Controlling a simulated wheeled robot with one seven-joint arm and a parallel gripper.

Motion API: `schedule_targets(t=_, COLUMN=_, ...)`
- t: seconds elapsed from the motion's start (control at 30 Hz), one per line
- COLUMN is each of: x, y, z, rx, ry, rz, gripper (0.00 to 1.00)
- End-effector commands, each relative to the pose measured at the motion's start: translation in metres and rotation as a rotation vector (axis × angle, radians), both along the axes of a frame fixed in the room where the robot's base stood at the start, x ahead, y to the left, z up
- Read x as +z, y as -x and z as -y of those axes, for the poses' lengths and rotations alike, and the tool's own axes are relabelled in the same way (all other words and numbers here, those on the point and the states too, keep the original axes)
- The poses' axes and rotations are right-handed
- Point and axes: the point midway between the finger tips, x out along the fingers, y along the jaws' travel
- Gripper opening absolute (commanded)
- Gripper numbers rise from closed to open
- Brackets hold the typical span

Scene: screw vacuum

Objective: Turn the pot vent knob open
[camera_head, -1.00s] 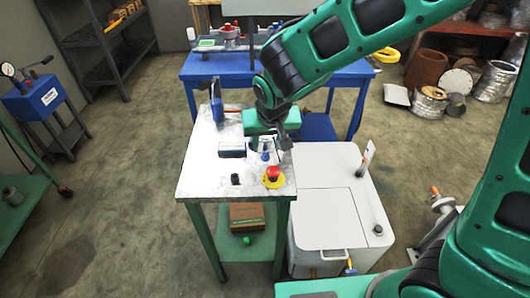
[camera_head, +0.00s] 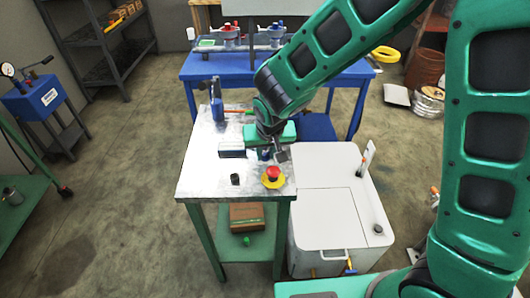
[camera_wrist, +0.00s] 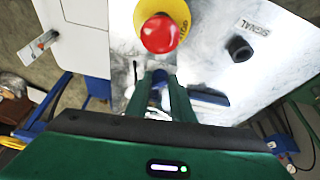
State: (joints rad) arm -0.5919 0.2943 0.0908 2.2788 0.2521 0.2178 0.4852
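A small blue knob-like part (camera_head: 264,154) stands on the metal-topped bench beside a red button. I take it for the pot vent knob, but no label on it is readable. In the wrist view the blue part (camera_wrist: 160,88) shows between my two green fingers. My gripper (camera_head: 280,155) points down over the bench just right of it. In the wrist view my gripper (camera_wrist: 158,82) has its fingers apart, one on each side of the blue part. I cannot tell whether they touch it. The head view hides part of the knob behind my gripper.
A red button (camera_head: 272,172) on a yellow base stands close in front. A black knob (camera_head: 235,179) and a dark-blue box (camera_head: 232,150) are to the left on the bench (camera_head: 205,185). A white cabinet (camera_head: 335,215) stands right. A blue table (camera_head: 200,68) with equipment is behind.

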Motion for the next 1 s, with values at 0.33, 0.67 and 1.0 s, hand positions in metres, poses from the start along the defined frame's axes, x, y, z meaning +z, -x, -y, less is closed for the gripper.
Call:
schedule_targets(t=0.33, x=0.0003, y=-0.0001, z=-0.0003, rx=-0.004, ry=0.0, rz=0.0, gripper=0.0)
schedule_targets(t=0.67, x=0.0004, y=-0.0001, z=0.0002, rx=-0.021, ry=0.0, rz=0.0, gripper=0.0)
schedule_targets(t=1.0, x=0.0004, y=0.0, z=-0.0006, rx=-0.065, ry=0.001, rz=0.0, gripper=0.0)
